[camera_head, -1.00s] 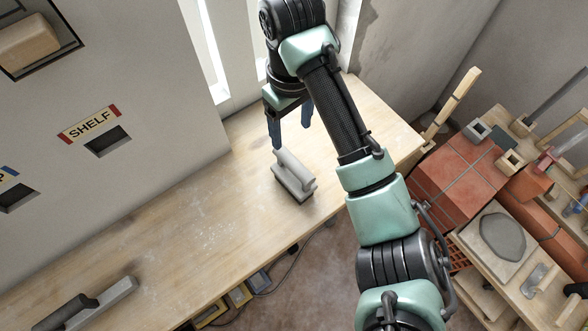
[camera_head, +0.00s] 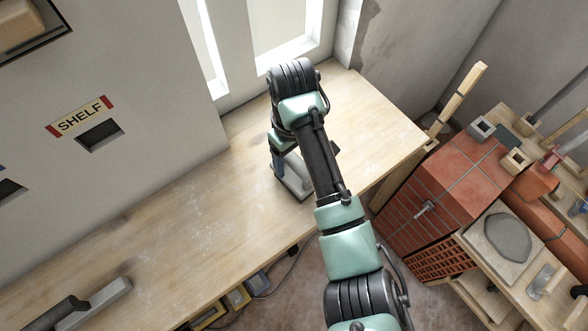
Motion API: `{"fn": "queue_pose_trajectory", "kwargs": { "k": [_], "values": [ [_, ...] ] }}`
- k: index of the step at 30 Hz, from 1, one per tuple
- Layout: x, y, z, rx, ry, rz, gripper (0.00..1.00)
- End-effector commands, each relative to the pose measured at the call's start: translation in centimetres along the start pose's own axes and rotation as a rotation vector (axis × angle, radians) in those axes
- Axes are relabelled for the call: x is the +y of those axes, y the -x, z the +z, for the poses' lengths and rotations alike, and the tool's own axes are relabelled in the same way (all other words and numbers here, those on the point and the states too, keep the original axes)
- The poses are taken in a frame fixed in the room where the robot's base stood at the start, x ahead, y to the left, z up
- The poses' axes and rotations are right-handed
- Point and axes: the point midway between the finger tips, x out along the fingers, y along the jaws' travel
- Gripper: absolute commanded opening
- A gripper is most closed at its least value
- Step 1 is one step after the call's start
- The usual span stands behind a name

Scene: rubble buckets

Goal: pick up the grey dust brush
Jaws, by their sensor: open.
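The grey dust brush (camera_head: 295,183) lies on the wooden bench near its front edge, partly hidden by my arm and gripper. Its light grey body and lower end show below the wrist. My gripper (camera_head: 281,168) is open, directly over or around the brush's handle. I cannot tell whether the fingers touch the brush.
The wooden bench (camera_head: 180,215) is mostly clear. A dark-handled tool (camera_head: 85,308) lies at its lower left. A wall with a SHELF label (camera_head: 80,117) stands behind. Red bricks (camera_head: 440,190) and a slab with a grey stone (camera_head: 507,236) are at right.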

Motion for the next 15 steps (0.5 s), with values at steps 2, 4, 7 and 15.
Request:
{"fn": "queue_pose_trajectory", "kwargs": {
  "k": [2,4,7,15],
  "values": [
    [0.0,-0.33,0.03,-0.001,0.0,0.0,0.72],
    [0.0,-0.4,0.01,0.0,0.001,0.001,0.72],
    [0.0,-0.4,0.0,0.0,0.001,0.001,0.72],
    [0.0,-0.36,-0.01,0.001,0.0,0.001,0.29]
  ]
}}
